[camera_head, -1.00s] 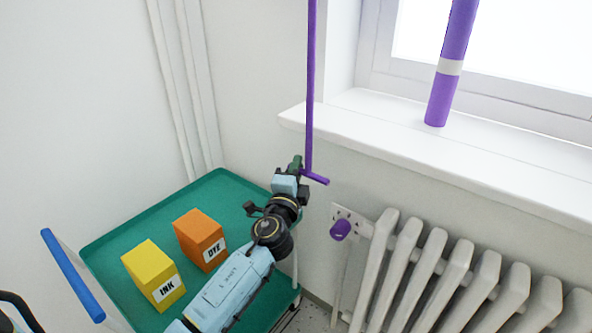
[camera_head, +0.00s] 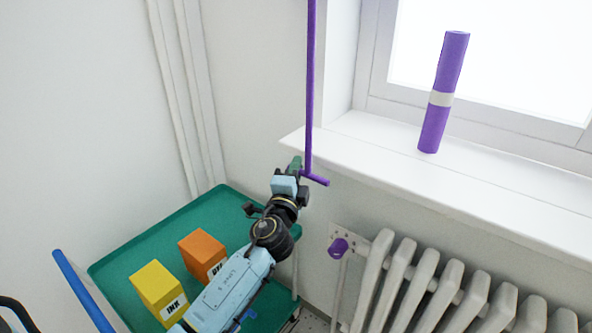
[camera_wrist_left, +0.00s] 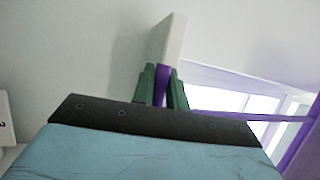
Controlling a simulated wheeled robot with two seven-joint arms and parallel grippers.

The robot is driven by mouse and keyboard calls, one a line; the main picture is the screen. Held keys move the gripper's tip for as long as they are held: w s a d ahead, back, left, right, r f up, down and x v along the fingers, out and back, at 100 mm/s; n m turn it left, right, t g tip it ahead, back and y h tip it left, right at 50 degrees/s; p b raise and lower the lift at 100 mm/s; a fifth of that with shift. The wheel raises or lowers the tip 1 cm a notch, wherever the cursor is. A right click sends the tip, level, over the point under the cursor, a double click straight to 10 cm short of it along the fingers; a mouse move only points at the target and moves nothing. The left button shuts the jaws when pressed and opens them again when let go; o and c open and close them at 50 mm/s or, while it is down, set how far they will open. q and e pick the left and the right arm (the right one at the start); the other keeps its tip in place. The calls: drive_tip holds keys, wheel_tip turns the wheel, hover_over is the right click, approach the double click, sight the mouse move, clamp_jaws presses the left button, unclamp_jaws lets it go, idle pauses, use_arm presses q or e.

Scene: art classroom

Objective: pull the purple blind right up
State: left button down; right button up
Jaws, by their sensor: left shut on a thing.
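A thin purple rod (camera_head: 310,90) hangs in front of the wall beside the window, its upper end out of the head view. Its short purple crossbar handle (camera_head: 317,180) is just below the sill's near corner. My left gripper (camera_head: 297,165) is shut on the handle; in the left wrist view the green fingers (camera_wrist_left: 164,85) have a purple piece between them. A purple band runs right from there to a broader purple strip (camera_wrist_left: 300,145); I cannot tell what that strip is. The blind's cloth is not clearly seen. My right gripper is not in view.
A purple roll with a white band (camera_head: 436,120) stands on the white windowsill (camera_head: 385,150). Below are a radiator (camera_head: 415,285) and its purple knob (camera_head: 338,247). A green trolley (camera_head: 150,230) holds a yellow box (camera_head: 155,285) and an orange box (camera_head: 202,252).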

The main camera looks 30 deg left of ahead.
use_arm(q)
drive_tip(key=shift+r, duration=0.15)
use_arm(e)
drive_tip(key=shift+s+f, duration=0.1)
use_arm(q)
drive_tip(key=c, duration=1.4)
unclamp_jaws()
drive_tip(key=shift+d, duration=0.1)
drive_tip(key=shift+s, duration=0.1)
